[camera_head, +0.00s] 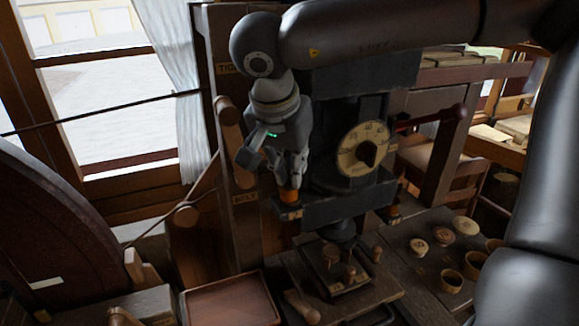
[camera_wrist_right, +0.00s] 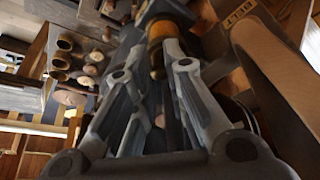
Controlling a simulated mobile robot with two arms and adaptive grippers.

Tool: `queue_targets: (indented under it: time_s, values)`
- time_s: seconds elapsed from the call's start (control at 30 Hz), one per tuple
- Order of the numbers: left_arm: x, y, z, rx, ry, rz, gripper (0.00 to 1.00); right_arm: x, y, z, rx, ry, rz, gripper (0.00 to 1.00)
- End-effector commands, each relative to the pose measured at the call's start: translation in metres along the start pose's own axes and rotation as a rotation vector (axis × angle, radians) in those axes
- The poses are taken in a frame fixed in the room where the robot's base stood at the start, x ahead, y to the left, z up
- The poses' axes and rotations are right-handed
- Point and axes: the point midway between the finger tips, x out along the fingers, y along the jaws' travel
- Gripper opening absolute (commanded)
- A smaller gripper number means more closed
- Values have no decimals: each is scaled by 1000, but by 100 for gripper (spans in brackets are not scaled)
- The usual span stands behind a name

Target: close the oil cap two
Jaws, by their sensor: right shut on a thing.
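An orange oil cap (camera_head: 289,196) sits at the left end of the dark machine's crossbar, above a small plate that seems to read 2. My right gripper (camera_head: 290,183) reaches down onto it from above and is shut on it. In the right wrist view, the cap (camera_wrist_right: 160,33) shows between the fingertips (camera_wrist_right: 164,46), partly covered by them. Another orange cap (camera_head: 393,211) sits at the right end of the crossbar. I cannot tell how far either cap is turned. My left gripper is not in view.
A dial (camera_head: 363,148) and a red-handled lever (camera_head: 432,118) are right of the gripper. Below are an empty wooden tray (camera_head: 230,303) and a board with several round cups and knobs (camera_head: 420,246).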

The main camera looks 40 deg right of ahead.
Motion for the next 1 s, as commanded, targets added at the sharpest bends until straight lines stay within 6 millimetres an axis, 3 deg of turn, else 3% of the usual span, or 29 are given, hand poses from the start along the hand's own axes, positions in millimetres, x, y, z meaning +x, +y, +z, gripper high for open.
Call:
queue_targets:
  time_s: [0.03, 0.2, 0.57, 0.73, 1.0]
  values:
    - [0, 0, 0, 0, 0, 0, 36, -1, -1, -2, 2, 4, -2, 14]
    - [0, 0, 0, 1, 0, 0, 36, -1, 0, -1, 3, 3, -1, 36]
    - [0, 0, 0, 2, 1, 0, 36, -4, 0, -1, 3, 3, 0, 36]
    - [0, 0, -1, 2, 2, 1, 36, -26, -1, -1, 5, 5, -2, 36]
    - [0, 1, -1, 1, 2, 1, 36, -84, -1, -2, 5, 6, -3, 36]
